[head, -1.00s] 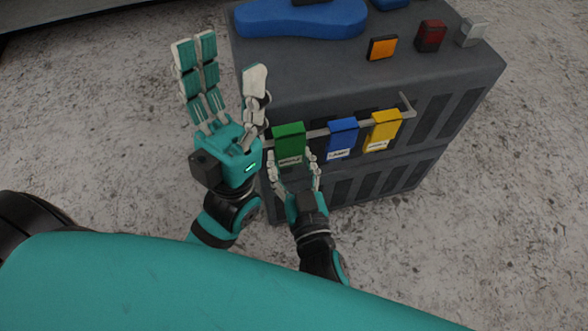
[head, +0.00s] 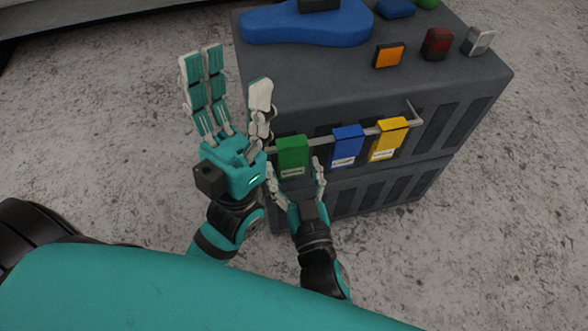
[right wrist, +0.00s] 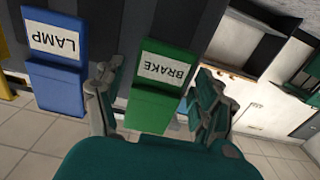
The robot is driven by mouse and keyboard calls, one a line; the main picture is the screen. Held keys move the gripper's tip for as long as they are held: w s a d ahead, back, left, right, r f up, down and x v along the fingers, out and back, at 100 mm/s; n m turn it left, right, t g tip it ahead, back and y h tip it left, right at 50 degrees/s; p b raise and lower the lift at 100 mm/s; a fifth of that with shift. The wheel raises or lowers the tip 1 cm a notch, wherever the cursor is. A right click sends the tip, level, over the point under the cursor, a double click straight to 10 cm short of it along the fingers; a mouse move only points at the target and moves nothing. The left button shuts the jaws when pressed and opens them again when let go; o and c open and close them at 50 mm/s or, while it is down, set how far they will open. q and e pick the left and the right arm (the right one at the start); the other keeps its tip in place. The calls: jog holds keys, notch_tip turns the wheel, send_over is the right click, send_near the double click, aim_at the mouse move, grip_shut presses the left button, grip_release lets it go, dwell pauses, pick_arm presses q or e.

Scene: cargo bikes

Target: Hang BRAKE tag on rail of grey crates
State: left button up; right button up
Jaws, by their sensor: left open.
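The green BRAKE tag (head: 292,157) hangs at the left part of the rail (head: 320,142) on the front of the grey crates (head: 300,85). Its BRAKE label shows upside down in the right wrist view (right wrist: 165,68). My right gripper (head: 296,172) is just below the tag, its fingers spread to either side; the right wrist view shows gaps between fingers and tag. My left gripper (head: 231,72) is open and empty, raised left of the crates, fingers pointing up. How the tag's top meets the rail is too small to tell.
A blue LAMP tag (head: 347,147) and a yellow tag (head: 388,140) hang to the right on the rail. On top of the crates are a blue case (head: 300,28), an orange block (head: 389,54), a red block (head: 437,43) and a silver block (head: 478,41). Concrete floor (head: 500,200) around is clear.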

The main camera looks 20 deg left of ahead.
jog(key=shift+o, duration=0.3)
jog(key=shift+s+d, duration=0.1)
jog(key=shift+s+d+f, duration=0.1)
jog(key=shift+s+d, duration=0.1)
jog(key=shift+s, duration=0.05)
jog(key=v, duration=1.1)
